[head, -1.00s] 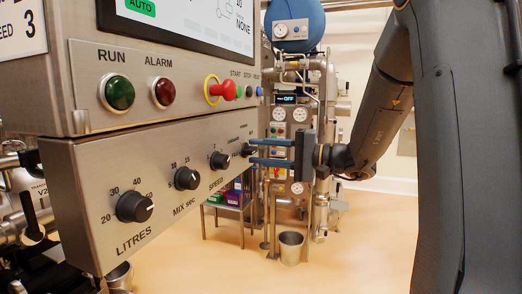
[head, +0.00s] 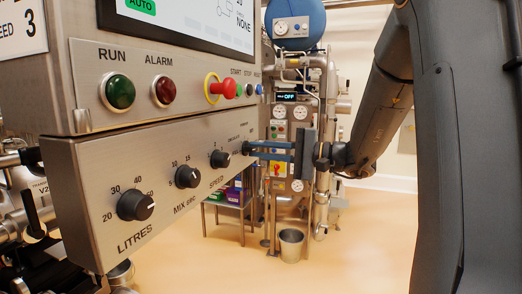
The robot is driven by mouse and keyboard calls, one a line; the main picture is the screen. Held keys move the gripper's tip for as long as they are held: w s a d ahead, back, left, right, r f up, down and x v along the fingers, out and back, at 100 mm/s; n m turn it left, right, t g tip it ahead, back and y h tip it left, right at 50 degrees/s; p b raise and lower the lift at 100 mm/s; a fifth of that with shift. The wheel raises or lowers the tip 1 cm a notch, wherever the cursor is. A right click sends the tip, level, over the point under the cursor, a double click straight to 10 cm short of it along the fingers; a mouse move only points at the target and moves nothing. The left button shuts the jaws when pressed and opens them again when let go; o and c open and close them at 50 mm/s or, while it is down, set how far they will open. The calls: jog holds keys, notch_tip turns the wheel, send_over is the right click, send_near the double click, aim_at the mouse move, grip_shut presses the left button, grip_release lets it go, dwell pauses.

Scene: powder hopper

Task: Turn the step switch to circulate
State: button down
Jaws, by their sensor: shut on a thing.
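The step switch (head: 247,148) is the farthest dark knob at the right end of the lower steel panel (head: 90,170). My gripper (head: 253,149) reaches it from the right with two blue-grey fingers. The fingers are shut on the knob and hide most of it. The knob's pointer does not show, and the small lettering around it is too small to read, so I cannot tell its setting.
The litres knob (head: 136,206), mix seconds knob (head: 188,177) and speed knob (head: 220,160) stick out along the same panel. Above are the red emergency button (head: 227,89) and several smaller buttons. A metal bucket (head: 291,244) stands on open floor behind.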

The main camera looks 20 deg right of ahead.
jog(key=m+p, duration=0.1)
jog(key=m, duration=0.3)
jog(key=shift+m+p, duration=0.75)
jog(key=shift+m, duration=0.75)
jog(key=c, duration=1.8)
grip_release()
jog(key=shift+o, duration=0.2)
jog(key=b+v, duration=0.2)
jog(key=v, duration=0.5)
jog(key=shift+s+d, duration=0.25)
jog(key=shift+d, duration=0.05)
